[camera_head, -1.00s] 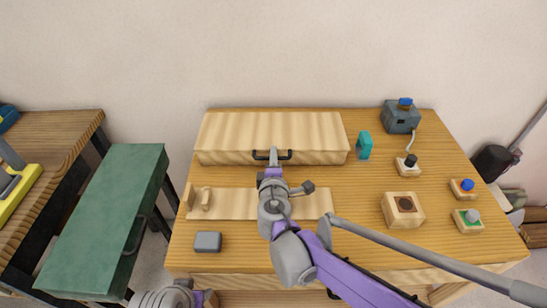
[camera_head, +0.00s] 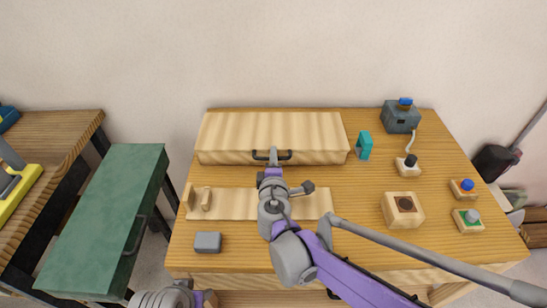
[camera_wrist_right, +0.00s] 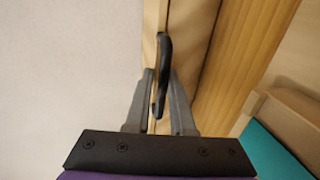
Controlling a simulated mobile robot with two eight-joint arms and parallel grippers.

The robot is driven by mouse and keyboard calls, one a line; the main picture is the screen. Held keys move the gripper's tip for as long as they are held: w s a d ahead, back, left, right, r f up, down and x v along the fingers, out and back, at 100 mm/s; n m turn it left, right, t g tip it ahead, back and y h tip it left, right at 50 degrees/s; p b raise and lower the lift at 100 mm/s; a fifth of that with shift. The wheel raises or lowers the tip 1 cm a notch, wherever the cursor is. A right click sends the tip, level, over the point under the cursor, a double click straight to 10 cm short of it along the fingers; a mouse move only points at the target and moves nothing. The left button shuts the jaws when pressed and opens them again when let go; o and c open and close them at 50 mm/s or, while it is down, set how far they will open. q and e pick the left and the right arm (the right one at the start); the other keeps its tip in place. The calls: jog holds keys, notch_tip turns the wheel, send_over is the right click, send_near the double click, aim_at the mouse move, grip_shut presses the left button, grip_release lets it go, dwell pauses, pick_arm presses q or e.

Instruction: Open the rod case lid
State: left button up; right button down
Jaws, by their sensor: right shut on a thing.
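The rod case (camera_head: 270,136) is a long pale wooden box at the back of the table, and its lid looks closed. A black handle (camera_head: 284,158) sits on its front edge. My right gripper (camera_head: 273,152) is at the handle, with the arm coming in from the lower right. In the right wrist view the black handle (camera_wrist_right: 163,55) stands between the two grey fingers of my right gripper (camera_wrist_right: 159,88), which are shut on it. The inside of the case is hidden. A grey part of my left arm shows at the bottom edge, but I see no left fingers.
A teal block (camera_head: 364,146) stands just right of the case. A pale board (camera_head: 235,204) with small wooden posts lies in front. A grey block (camera_head: 208,242), a wooden block with a dark hole (camera_head: 403,209) and button boxes (camera_head: 468,221) are also on the table.

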pick_arm(q)
jog(key=shift+r+p, duration=0.3)
jog(key=shift+p, duration=0.05)
pick_arm(e)
jog(key=shift+r, duration=0.2)
